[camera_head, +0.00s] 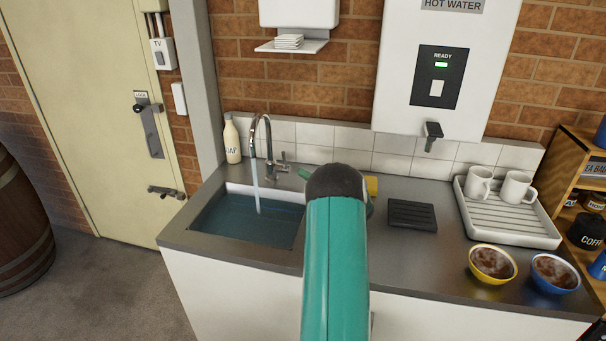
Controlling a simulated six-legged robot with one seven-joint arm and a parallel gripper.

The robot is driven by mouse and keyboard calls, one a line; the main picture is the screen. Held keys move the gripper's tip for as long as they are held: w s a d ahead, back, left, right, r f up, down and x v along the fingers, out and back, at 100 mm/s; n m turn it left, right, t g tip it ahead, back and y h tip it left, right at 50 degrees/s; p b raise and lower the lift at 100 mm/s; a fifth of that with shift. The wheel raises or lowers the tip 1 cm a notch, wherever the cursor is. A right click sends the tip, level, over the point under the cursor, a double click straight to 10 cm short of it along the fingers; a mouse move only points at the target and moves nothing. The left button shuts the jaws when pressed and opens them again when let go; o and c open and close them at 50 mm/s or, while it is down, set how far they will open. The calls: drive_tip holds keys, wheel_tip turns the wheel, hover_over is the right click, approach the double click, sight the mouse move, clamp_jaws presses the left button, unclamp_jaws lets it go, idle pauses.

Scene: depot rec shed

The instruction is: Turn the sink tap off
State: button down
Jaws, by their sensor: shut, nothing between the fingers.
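The sink tap (269,140) is a grey metal gooseneck standing at the back edge of the sink. Its small lever (283,157) is on the right of its base. A stream of water (256,188) runs from the spout into the sink basin (216,232), where blue-green water stands. My teal arm with its dark rounded joint rises in front of the counter, right of the sink. A small teal part of it shows just right of the tap. My gripper's fingers are hidden behind the arm, so I cannot see whether they touch the lever.
A soap bottle (232,140) stands left of the tap. Right of my arm are a yellow block (371,185), a dark ridged mat (412,215), a white drying rack (507,226) with two mugs, and two bowls (492,263). A hot water unit (440,75) hangs above.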

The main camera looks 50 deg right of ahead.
sight(283, 156)
drive_tip(key=x, duration=0.8)
drive_tip(key=shift+w+d+r+m, duration=0.15)
drive_tip(key=shift+d+r+m, duration=0.25)
drive_tip(key=shift+m, duration=0.2)
drive_tip(key=shift+w+d+r+m+g+h, duration=0.1)
drive_tip(key=shift+d+r+m+g+h, duration=0.1)
drive_tip(key=shift+m+g+h, duration=0.15)
drive_tip(key=shift+w+d+r+m+g+h, duration=0.15)
drive_tip(key=shift+w+d+r+m+g, duration=0.2)
drive_tip(key=shift+d+m, duration=0.4)
drive_tip(key=shift+w+d+r+m+g+h, duration=0.1)
drive_tip(key=shift+w+d+r+m+g, duration=0.1)
drive_tip(key=shift+w+d+r+m, duration=0.4)
drive_tip(key=shift+s+d+f, duration=0.15)
drive_tip(key=shift+d+f, duration=0.05)
drive_tip(key=shift+s, duration=0.25)
